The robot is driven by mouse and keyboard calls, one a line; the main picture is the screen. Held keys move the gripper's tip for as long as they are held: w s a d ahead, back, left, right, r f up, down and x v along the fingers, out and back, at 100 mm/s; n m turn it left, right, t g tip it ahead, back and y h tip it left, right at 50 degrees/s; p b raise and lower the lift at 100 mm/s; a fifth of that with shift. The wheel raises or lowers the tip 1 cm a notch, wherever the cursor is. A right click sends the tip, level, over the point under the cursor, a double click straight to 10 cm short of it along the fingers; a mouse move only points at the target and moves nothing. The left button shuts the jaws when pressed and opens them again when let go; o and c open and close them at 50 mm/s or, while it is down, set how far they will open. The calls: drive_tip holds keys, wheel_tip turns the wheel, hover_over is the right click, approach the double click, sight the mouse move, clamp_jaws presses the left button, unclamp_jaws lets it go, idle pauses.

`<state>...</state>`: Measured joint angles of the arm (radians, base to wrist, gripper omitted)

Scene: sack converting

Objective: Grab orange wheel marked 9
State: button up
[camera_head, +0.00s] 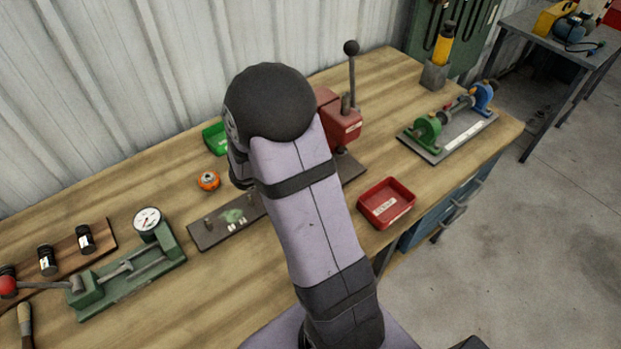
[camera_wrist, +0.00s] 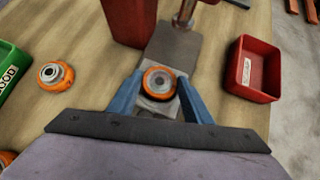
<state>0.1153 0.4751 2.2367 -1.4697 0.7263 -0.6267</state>
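An orange wheel with a dark ring and pale hub (camera_wrist: 159,82) lies on a grey metal plate, between and just beyond the tips of my gripper's blue fingers. My gripper (camera_wrist: 160,84) is spread open; I see a small gap on each side of the wheel. A second orange wheel (camera_wrist: 55,76) lies on the wooden bench to the left; an orange wheel (camera_head: 208,181) also shows on the bench in the head view. Part of another orange thing (camera_wrist: 7,158) shows at the lower left edge. No number is readable on any wheel. My arm hides the gripper in the head view.
A red lever press (camera_head: 340,122) stands behind my arm. A red tray (camera_head: 386,203) is at the right, a green bin (camera_head: 215,138) at the left. A green dial gauge fixture (camera_head: 130,275) is at front left. A green and blue fixture (camera_head: 450,130) stands at far right.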

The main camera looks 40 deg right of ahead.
drive_tip(key=shift+c, duration=0.5)
drive_tip(key=shift+w+r, duration=0.1)
drive_tip(key=shift+r, duration=0.4)
wheel_tip(320, 180, up, 9)
drive_tip(key=shift+p, duration=0.45)
